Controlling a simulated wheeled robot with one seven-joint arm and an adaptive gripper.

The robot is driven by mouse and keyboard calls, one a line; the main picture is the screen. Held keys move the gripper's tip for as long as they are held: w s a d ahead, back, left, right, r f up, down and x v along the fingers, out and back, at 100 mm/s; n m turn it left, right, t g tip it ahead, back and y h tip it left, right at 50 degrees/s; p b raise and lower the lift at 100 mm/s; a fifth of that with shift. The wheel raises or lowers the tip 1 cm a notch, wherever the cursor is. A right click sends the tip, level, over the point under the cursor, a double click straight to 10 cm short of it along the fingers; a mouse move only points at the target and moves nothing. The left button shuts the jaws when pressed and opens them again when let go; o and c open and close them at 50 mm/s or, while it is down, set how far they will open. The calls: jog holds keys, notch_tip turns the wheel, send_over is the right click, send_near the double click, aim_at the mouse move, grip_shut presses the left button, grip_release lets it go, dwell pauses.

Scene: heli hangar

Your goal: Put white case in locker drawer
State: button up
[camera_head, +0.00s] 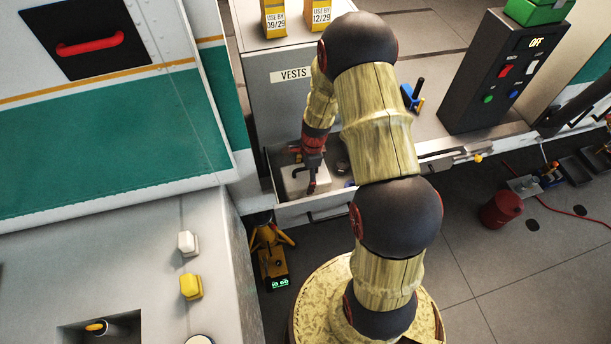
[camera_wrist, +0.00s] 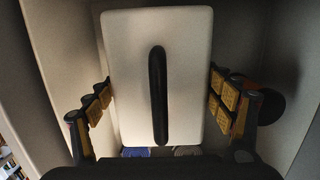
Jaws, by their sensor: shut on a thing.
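The white case (camera_head: 296,184) has a black handle on top and is inside the open locker drawer (camera_head: 335,205), below the "VESTS" label. My gripper (camera_head: 311,172) reaches down over the case from above. In the wrist view the pale case (camera_wrist: 130,70) fills the middle, with its handle running lengthwise. The padded fingers of my gripper (camera_wrist: 163,105) are at its two long sides, shut on it. Drawer walls surround it in the wrist view. The underside of the case is hidden, so I cannot tell whether it rests on the drawer floor.
Small blue and grey items (camera_wrist: 150,152) lie in the drawer beside the case. The grey locker (camera_head: 285,110) stands behind. A dark control box (camera_head: 485,75) is at right. A red can (camera_head: 501,209) stands on the floor. A white and green panel (camera_head: 110,140) borders the left.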

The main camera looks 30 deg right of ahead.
jog(key=shift+r, duration=0.1)
jog(key=o, duration=1.7)
jog(key=shift+f, duration=0.2)
jog(key=shift+r, duration=0.15)
